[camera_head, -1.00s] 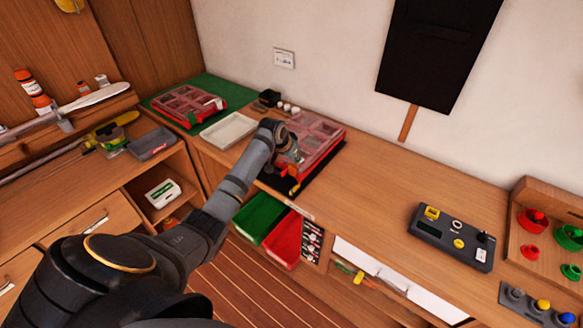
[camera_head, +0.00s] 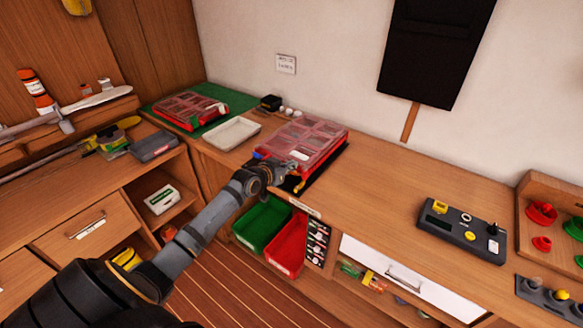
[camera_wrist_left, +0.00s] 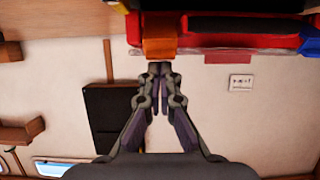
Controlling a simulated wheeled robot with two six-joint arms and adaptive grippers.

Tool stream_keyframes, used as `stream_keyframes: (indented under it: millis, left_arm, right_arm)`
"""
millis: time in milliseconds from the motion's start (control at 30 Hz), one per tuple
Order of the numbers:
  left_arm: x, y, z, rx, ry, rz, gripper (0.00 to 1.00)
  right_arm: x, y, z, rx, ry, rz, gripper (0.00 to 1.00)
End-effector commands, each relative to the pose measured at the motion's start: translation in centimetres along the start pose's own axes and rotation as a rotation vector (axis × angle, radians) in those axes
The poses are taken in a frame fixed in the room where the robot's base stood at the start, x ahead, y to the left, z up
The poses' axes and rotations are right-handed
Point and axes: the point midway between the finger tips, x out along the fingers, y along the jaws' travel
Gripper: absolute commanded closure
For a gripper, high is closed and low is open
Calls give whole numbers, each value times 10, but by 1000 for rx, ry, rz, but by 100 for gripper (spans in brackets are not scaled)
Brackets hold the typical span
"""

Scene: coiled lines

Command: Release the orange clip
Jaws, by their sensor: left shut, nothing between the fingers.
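The orange clip (camera_wrist_left: 159,38) sits on the front edge of a red case (camera_wrist_left: 206,24) in the left wrist view, where the scene appears upside down. The red case with a clear compartmented lid (camera_head: 308,138) also shows in the head view, lying on the bench with its lid down. My left gripper (camera_wrist_left: 159,68) is shut and empty. Its fingertips are right by the clip's edge; I cannot tell if they touch. In the head view my left gripper (camera_head: 287,172) is at the case's front side and hides part of it. My right gripper is not in view.
A white tray (camera_head: 231,133) and a second red case (camera_head: 186,108) on a green mat lie to the left. Green (camera_head: 262,226) and red (camera_head: 287,247) bins are below the bench front. A dark control box (camera_head: 461,232) is at right. Bench between is clear.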

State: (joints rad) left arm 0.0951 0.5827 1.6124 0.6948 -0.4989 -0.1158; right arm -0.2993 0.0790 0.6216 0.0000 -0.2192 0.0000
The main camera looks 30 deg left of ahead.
Motion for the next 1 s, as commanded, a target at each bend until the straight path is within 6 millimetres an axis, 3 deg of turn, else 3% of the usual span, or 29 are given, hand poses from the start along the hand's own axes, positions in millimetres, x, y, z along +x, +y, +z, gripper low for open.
stream_keyframes:
  millis: [400, 767, 1000]
  left_arm:
    - [16, 0, 1, 0, -1, 0, 100]
    - [16, 0, -3, 0, -1, 0, 100]
    - [9, -1, -40, -3, 0, -8, 100]
  right_arm:
    - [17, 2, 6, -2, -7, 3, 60]
    - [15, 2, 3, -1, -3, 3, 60]
    - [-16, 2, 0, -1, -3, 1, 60]
